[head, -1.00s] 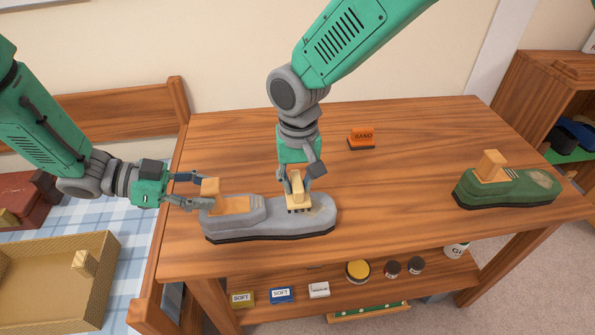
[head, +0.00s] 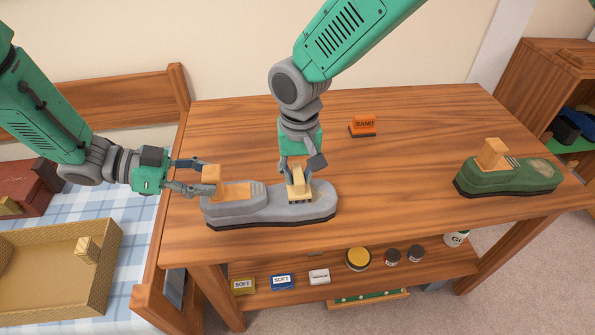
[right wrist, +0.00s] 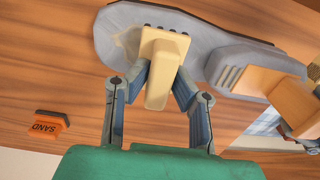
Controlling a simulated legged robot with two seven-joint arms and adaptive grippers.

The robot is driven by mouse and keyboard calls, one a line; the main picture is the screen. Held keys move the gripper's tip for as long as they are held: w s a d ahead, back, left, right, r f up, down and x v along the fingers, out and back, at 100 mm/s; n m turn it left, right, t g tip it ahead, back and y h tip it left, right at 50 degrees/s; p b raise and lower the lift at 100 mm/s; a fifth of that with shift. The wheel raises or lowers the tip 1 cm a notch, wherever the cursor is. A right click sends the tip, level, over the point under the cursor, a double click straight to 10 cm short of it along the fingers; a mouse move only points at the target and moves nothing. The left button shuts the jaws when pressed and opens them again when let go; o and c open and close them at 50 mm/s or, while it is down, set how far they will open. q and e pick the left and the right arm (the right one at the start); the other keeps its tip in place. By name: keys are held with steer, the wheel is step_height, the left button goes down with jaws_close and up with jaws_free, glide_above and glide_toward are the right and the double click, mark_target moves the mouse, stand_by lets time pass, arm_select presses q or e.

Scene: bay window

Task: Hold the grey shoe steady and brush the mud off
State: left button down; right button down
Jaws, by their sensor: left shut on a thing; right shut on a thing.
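The grey shoe (head: 255,215) lies on the table with its toe to the right and a wooden block (head: 212,180) standing up at its heel. My left gripper (head: 205,178) is shut on that block at the heel. My right gripper (head: 298,178) is shut on a small cream brush (head: 299,190), whose bristles are down on the shoe's toe area. In the right wrist view the brush (right wrist: 163,70) sits between the fingers, over a brownish smear (right wrist: 127,43) on the grey toe.
A green shoe (head: 505,176) with a wooden block stands at the table's right. An orange SAND block (head: 363,126) lies behind my right gripper. Jars and small boxes sit on the lower shelf (head: 325,285). A woven tray (head: 100,290) lies on the bed at left.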

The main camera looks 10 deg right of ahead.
steer(key=shift+f, duration=0.85)
steer(key=shift+d+r, duration=0.1)
steer(key=shift+d, duration=3.5)
steer(key=shift+d+f, duration=0.1)
steer(key=shift+f, duration=0.2)
